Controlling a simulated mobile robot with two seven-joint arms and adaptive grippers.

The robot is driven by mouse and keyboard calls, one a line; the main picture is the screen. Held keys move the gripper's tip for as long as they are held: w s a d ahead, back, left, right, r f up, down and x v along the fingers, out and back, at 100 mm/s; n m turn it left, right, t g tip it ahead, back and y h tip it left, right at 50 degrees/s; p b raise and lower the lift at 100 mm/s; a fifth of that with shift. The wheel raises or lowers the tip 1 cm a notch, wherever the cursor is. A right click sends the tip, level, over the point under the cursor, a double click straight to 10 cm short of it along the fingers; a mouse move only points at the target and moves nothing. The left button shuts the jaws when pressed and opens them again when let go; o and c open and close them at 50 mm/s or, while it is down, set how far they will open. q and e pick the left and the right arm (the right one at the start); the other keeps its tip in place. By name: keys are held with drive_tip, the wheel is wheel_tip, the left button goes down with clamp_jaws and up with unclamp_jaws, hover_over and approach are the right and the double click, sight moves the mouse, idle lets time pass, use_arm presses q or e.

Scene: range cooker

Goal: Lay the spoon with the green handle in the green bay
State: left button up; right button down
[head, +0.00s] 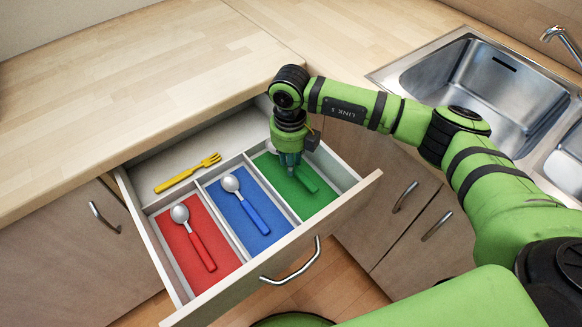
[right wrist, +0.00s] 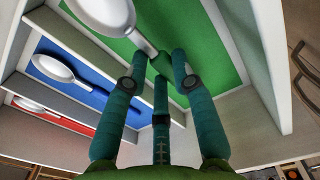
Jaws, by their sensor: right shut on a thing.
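The drawer has a green bay (head: 322,196) at its right side. My right gripper (head: 290,166) points down into this bay and is shut on the green-handled spoon. In the right wrist view the spoon's pale bowl (right wrist: 108,14) lies over the green floor and its green handle (right wrist: 160,63) is between my fingertips (right wrist: 165,68). I cannot tell whether the spoon touches the bay floor. My left gripper is not in view.
A blue-handled spoon (head: 243,202) lies in the blue bay (head: 262,232), and a red-handled spoon (head: 194,236) in the red bay (head: 187,258). A yellow fork (head: 188,173) lies in the drawer's back section. Thin dividers separate the bays. The drawer front (head: 300,250) and a sink (head: 490,85) are nearby.

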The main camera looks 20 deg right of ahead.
wheel_tip(320, 180, down, 3)
drive_tip(key=shift+f, duration=0.45)
drive_tip(key=c, duration=1)
unclamp_jaws()
drive_tip(key=shift+r, duration=0.1)
drive_tip(key=shift+r, duration=0.25)
wheel_tip(320, 180, up, 12)
drive_tip(key=shift+f+b, duration=0.15)
drive_tip(key=shift+b, duration=0.65)
